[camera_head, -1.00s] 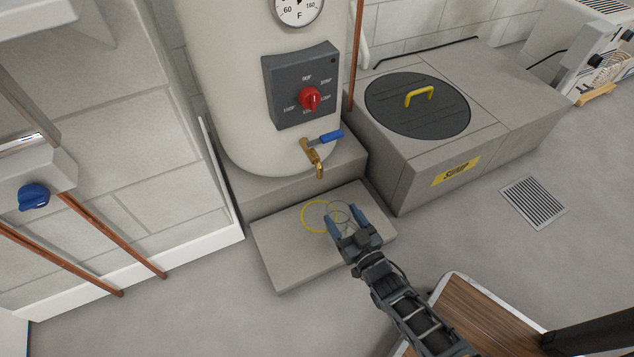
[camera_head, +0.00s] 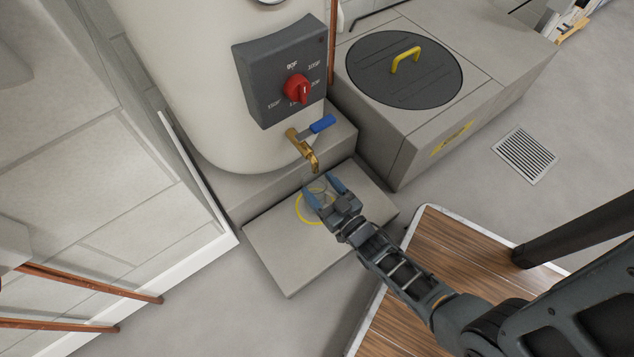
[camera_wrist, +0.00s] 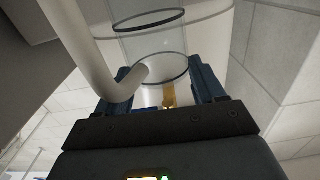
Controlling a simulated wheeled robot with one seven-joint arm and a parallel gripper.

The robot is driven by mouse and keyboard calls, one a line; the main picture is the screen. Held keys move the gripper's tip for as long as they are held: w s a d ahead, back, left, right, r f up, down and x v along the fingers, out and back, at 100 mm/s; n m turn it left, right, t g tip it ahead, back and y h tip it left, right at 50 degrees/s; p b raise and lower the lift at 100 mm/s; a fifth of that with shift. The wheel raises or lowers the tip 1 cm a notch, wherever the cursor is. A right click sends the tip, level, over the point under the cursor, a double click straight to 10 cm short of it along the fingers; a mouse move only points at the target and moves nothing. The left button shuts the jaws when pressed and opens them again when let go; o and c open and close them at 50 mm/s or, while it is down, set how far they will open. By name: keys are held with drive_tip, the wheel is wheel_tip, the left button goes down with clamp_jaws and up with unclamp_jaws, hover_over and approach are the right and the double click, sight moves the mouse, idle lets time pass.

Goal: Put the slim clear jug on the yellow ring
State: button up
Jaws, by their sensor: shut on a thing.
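The slim clear jug (camera_head: 317,186) is see-through and faint between the blue fingers of my gripper (camera_head: 320,182), which is shut on it. In the wrist view the clear jug (camera_wrist: 150,45) shows as a clear wall with two dark rims between the fingers (camera_wrist: 165,85). The yellow ring (camera_head: 300,212) is a thin circle on the grey slab (camera_head: 290,262). My gripper and the jug overlap the ring's far right side in the head view. I cannot tell how high the jug's base is above the slab.
A brass tap (camera_head: 303,148) with a blue lever (camera_head: 322,124) sticks out from the white tank (camera_head: 190,90), close beyond the jug. A grey sump box with a round dark lid (camera_head: 400,85) stands to the right. A wooden top (camera_head: 450,255) lies at front right.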

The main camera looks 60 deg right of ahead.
drive_tip(key=shift+f, duration=0.15)
drive_tip(key=o, duration=1.5)
drive_tip(key=shift+c, duration=0.2)
drive_tip(key=shift+s+a, duration=0.1)
drive_tip(key=shift+s, duration=0.05)
drive_tip(key=p+v, duration=0.2)
drive_tip(key=v, duration=0.9)
drive_tip(key=shift+s+p, duration=0.3)
drive_tip(key=shift+s, duration=0.05)
drive_tip(key=shift+a, duration=0.1)
